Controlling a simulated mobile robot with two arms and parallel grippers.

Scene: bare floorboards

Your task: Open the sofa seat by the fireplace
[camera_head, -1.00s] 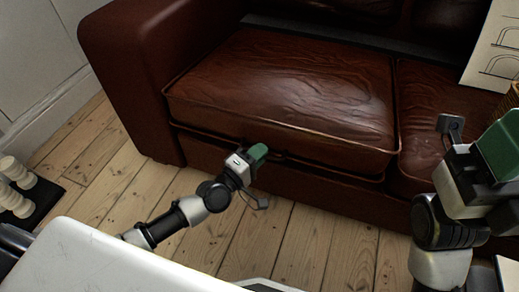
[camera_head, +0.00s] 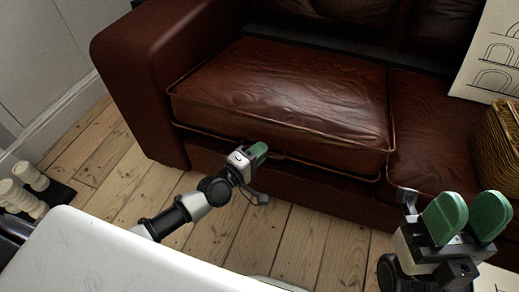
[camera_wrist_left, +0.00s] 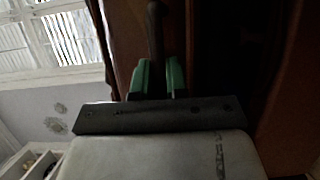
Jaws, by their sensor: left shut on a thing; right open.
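The brown leather sofa (camera_head: 135,65) fills the top of the head view. Its left seat (camera_head: 285,95) sits higher than the right seat cushion (camera_head: 425,130), with a dark seam under its front edge. My left gripper (camera_head: 259,151) is at the front lower edge of this left seat. In the left wrist view its green fingers (camera_wrist_left: 157,78) are shut on a dark handle-like bar (camera_wrist_left: 155,35); the view is too dark to show how the bar joins the seat. My right gripper (camera_head: 468,215) is open and empty, in front of the right seat cushion.
A wicker basket (camera_head: 497,140) and a white board with arch drawings (camera_head: 492,65) are on the sofa's right side. Cream turned pieces on a dark base (camera_head: 32,180) stand at the left. Bare floorboards (camera_head: 110,165) lie in front of the sofa.

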